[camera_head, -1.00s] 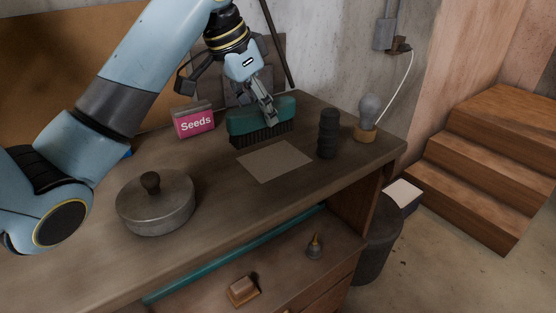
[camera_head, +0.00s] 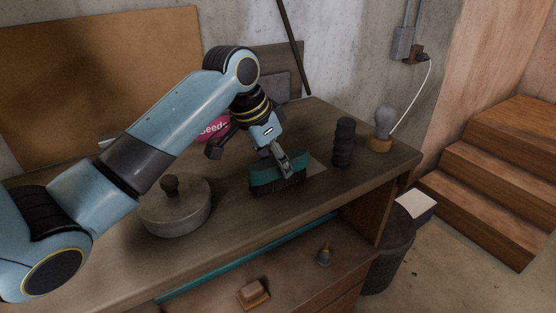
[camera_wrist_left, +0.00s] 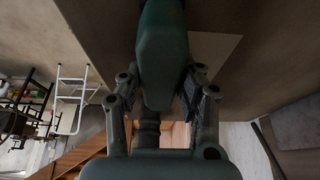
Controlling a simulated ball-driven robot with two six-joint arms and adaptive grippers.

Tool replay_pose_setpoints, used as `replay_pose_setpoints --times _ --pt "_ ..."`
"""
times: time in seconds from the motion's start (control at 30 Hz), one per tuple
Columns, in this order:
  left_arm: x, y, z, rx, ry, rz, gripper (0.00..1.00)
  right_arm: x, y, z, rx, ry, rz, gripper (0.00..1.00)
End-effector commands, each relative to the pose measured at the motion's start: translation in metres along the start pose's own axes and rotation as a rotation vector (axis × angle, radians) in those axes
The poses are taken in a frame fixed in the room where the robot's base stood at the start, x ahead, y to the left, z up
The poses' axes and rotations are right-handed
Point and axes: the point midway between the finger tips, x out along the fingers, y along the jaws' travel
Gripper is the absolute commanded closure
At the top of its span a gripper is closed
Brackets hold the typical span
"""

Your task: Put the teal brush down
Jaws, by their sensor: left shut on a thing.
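The teal brush (camera_head: 264,178), with dark bristles facing down, is over the worktop (camera_head: 236,222). It hides most of a pale flat sheet (camera_head: 318,166), whose right part shows. My left gripper (camera_head: 286,166) is shut on the brush's upper part from above. In the left wrist view, the teal brush (camera_wrist_left: 162,50) sits between the fingers of my left gripper (camera_wrist_left: 162,92). The bristles are at or close above the surface; I cannot tell whether they touch. My right gripper is not in view.
A lidded metal pot (camera_head: 175,212) stands left of the brush. A dark stacked cylinder (camera_head: 344,143) and a light bulb on a wooden base (camera_head: 380,144) stand to the right. A pink seed box (camera_head: 213,128) is behind my arm. The worktop's front edge is near.

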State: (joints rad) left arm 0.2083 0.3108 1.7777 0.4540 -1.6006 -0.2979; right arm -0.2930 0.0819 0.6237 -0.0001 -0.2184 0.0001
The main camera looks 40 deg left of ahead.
Motion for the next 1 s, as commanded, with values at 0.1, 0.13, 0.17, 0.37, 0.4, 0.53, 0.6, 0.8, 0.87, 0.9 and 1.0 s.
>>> replay_pose_setpoints --times 0.1,0.13,0.17,0.37,0.4,0.53,0.6,0.8,0.87,0.9,1.0 --pt "0.001 0.000 0.001 0.000 -0.001 0.000 0.55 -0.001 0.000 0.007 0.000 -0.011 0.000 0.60" --pt "0.001 0.000 0.001 0.000 -0.001 0.000 0.51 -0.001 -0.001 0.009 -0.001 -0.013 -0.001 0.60" --pt "0.001 0.000 0.001 0.000 -0.001 0.000 0.47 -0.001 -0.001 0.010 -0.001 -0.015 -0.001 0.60" --pt "0.001 0.000 0.001 0.000 -0.001 0.000 0.42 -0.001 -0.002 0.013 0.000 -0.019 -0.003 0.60" --pt "0.001 0.000 0.001 0.000 -0.001 0.000 0.42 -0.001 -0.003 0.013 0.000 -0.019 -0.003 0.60" --pt "-0.003 0.000 -0.001 0.001 0.000 -0.001 0.42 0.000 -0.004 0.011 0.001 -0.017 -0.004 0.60" --pt "-0.011 -0.001 -0.001 0.001 0.002 -0.002 0.42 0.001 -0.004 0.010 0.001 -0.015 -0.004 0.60" --pt "-0.052 -0.001 -0.001 0.004 0.003 -0.006 0.42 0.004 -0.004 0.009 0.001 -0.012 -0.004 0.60" --pt "-0.067 -0.002 -0.001 0.003 0.003 -0.006 0.42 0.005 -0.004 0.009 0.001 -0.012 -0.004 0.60" --pt "-0.076 -0.001 -0.001 0.004 0.002 -0.005 0.42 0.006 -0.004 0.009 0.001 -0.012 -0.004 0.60" --pt "-0.095 -0.002 -0.001 0.002 0.002 -0.004 0.42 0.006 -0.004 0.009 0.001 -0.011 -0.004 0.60"
